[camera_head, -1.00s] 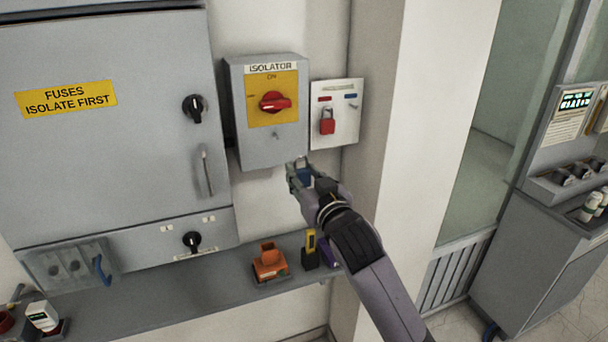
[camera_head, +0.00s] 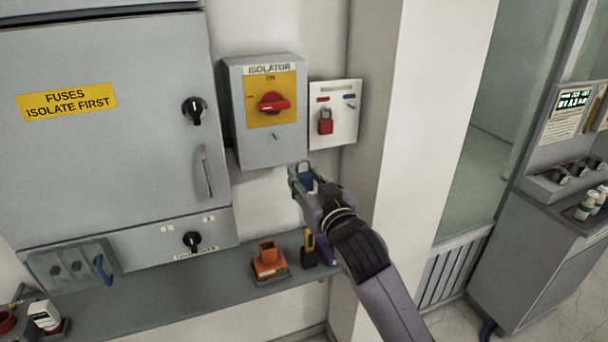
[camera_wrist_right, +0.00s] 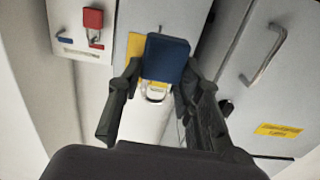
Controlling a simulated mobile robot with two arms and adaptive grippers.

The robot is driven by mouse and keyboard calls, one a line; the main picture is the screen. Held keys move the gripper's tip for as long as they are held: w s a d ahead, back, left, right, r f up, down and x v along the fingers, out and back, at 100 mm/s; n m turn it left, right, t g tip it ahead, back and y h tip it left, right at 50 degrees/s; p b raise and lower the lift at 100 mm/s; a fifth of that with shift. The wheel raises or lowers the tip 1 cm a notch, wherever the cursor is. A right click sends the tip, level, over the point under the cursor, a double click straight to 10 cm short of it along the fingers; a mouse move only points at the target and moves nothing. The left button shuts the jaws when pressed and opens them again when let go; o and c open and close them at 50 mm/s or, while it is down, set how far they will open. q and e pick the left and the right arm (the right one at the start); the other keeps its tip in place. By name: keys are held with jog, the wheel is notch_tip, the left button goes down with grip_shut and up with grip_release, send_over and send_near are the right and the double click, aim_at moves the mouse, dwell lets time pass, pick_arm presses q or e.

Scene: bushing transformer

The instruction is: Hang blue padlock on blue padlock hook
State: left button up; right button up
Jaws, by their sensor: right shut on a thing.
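The blue padlock (camera_head: 306,180) is held in my right gripper (camera_head: 304,178), just below the isolator box and the padlock board. In the right wrist view the blue padlock (camera_wrist_right: 166,58) sits between the two fingers of the right gripper (camera_wrist_right: 160,80), its shackle showing beyond the body. The white padlock board (camera_head: 345,125) hangs right of the isolator and has a red and a blue label. The blue-labelled hook (camera_head: 349,102) is at its upper right and looks empty. A red padlock (camera_head: 325,122) hangs on the left side. My left gripper is not in view.
The grey isolator box (camera_head: 265,145) with its red knob is beside the board. A shelf (camera_head: 190,285) below carries an orange holder (camera_head: 268,262) and a black and yellow item (camera_head: 309,248). A wall corner (camera_head: 375,130) stands right of the board.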

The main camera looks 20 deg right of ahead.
aim_at(306, 178)
jog(key=shift+s+d, duration=0.15)
jog(key=shift+s, duration=2.25)
